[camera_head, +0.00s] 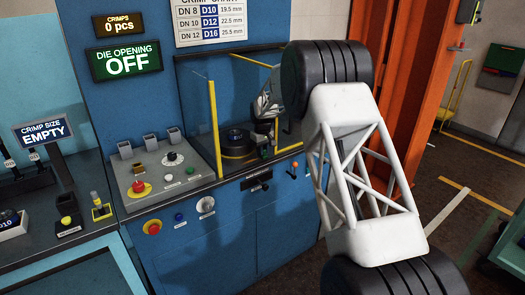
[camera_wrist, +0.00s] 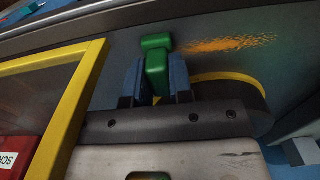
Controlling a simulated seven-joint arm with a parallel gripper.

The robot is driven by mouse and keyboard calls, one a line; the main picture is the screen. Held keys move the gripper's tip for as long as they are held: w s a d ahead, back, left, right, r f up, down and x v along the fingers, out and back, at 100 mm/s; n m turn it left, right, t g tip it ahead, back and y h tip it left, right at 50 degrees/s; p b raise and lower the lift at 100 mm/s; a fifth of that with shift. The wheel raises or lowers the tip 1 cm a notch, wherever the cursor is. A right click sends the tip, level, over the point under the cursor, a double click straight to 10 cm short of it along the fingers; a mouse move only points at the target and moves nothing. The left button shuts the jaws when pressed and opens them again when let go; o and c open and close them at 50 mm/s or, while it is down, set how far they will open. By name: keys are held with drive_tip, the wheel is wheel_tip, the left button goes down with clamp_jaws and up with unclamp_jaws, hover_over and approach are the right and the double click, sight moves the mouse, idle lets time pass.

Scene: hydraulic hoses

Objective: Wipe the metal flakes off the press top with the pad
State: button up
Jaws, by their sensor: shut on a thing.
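My gripper (camera_wrist: 156,84) is shut on the green pad (camera_wrist: 156,66), with a blue finger on each side of its stem. The pad's wider green end is over the grey press top (camera_wrist: 225,20); I cannot tell whether it touches. The metal flakes (camera_wrist: 222,44) show as an orange streak on the grey surface, just right of the pad's end. In the head view my gripper (camera_head: 266,133) is inside the press opening, partly hidden by my arm, with a small bit of green pad (camera_head: 264,151) showing. The flakes cannot be made out there.
A yellow-edged guard (camera_wrist: 85,75) stands close left of my gripper. A red box (camera_wrist: 15,152) lies at lower left in the wrist view. A round dark die (camera_head: 236,137) sits in the press opening. A control panel (camera_head: 160,178) is to its left.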

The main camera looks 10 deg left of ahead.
sight(241, 165)
drive_tip(key=shift+s+f, duration=0.15)
drive_tip(key=shift+s+a, duration=1.25)
drive_tip(key=shift+a, duration=0.1)
drive_tip(key=shift+s+a, duration=0.1)
drive_tip(key=shift+s+a+r, duration=0.25)
drive_tip(key=shift+s+a, duration=0.95)
drive_tip(key=shift+s+a+f, duration=0.15)
drive_tip(key=shift+s+a, duration=1.2)
drive_tip(key=shift+r, duration=3.05)
